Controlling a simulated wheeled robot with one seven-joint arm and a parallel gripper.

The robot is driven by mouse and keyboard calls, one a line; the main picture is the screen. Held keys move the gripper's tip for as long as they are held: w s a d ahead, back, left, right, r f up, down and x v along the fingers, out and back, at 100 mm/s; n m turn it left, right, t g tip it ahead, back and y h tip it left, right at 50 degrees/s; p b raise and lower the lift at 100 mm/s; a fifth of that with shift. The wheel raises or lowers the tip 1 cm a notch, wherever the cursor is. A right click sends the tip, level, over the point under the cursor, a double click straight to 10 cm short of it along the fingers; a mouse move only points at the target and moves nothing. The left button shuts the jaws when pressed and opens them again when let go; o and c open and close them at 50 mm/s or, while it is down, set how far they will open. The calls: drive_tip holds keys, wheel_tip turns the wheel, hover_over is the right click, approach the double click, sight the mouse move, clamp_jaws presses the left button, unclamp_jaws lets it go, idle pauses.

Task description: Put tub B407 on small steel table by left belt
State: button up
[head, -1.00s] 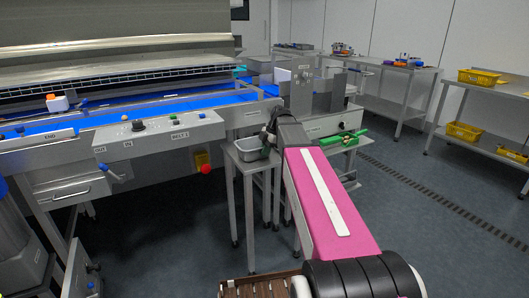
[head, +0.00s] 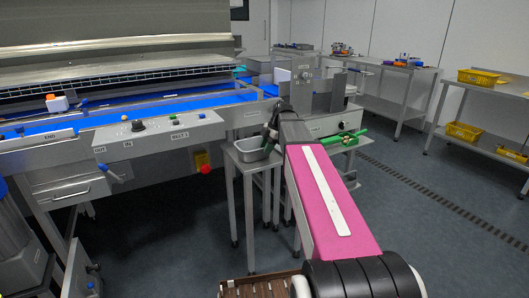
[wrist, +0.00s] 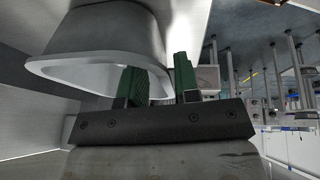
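A grey tub (head: 249,154) sits upright on a small steel table (head: 236,165) beside the end of the belt machine. No label is legible on it. My gripper (head: 271,143) is at the tub's right side, low and close to its rim. In the wrist view the tub (wrist: 115,32) appears upside down, its pale rim toward the gripper. The two green fingers of my gripper (wrist: 166,77) stand apart near the tub's wall. One finger overlaps the rim and the other is outside it. Contact is hard to tell.
A blue belt (head: 150,113) with a control panel (head: 158,133) and red stop button (head: 205,169) is left of the table. A steel machine (head: 325,123) and a green item (head: 345,138) stand right behind my arm. Yellow crates (head: 463,131) are far right. The floor front right is clear.

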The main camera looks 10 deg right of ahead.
drive_tip(key=v, duration=1)
